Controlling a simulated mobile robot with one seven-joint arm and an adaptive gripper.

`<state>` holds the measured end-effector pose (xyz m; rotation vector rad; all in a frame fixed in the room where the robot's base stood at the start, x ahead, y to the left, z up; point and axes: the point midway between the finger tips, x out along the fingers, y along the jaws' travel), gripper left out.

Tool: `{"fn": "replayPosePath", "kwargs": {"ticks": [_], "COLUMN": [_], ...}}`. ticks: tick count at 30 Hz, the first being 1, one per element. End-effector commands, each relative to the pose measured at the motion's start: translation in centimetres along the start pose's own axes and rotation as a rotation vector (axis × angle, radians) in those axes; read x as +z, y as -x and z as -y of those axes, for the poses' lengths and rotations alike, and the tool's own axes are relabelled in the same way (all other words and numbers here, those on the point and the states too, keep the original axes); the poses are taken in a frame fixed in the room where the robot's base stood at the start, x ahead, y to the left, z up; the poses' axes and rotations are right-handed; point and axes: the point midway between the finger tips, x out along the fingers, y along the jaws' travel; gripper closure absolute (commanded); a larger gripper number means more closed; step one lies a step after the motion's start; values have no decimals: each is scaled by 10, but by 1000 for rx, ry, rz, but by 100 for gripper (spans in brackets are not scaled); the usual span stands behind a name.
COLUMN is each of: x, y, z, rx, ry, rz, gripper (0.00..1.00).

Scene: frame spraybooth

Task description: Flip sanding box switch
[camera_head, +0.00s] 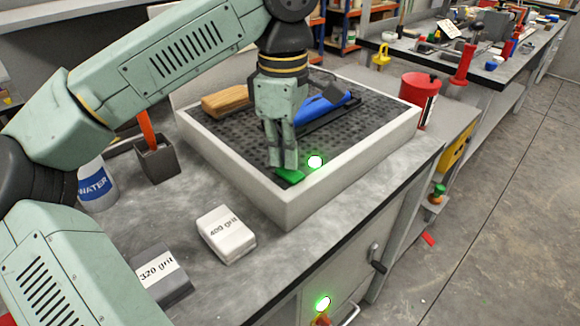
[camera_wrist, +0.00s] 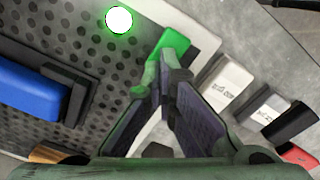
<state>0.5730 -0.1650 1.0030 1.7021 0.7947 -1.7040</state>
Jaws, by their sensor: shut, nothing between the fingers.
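The sanding box (camera_head: 292,210) is a white-walled tray with a black perforated top, standing on the grey workbench. A green switch (camera_head: 289,175) sits inside its near edge, and a green part also shows at the fingertips in the wrist view (camera_wrist: 152,72). A glowing green light (camera_head: 315,161) is just right of the switch and shows at the top in the wrist view (camera_wrist: 119,19). My gripper (camera_head: 282,162) points down with its fingers shut and empty, tips at the switch and partly covering it. I cannot tell whether they touch it. The wrist view shows the fingertips together (camera_wrist: 172,62).
A blue tool (camera_head: 322,107) and a wooden block (camera_head: 228,101) lie on the box top. White 400 grit (camera_head: 227,234) and grey 320 grit (camera_head: 160,276) blocks lie in front. A water bottle (camera_head: 96,186) stands left; a red can (camera_head: 419,94) is at right.

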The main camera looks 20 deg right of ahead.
Motion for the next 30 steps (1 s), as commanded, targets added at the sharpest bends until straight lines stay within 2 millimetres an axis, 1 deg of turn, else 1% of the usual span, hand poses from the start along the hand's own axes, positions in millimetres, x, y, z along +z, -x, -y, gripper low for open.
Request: {"fn": "replayPosePath", "kwargs": {"ticks": [1,19,23,30], "x": [0,0,0,0], "y": [9,57,62,61], "z": [0,0,0,0], "rx": [1,1,1,1], "ry": [0,0,0,0], "rz": [0,0,0,0], "gripper": [100,100,100,100]}}
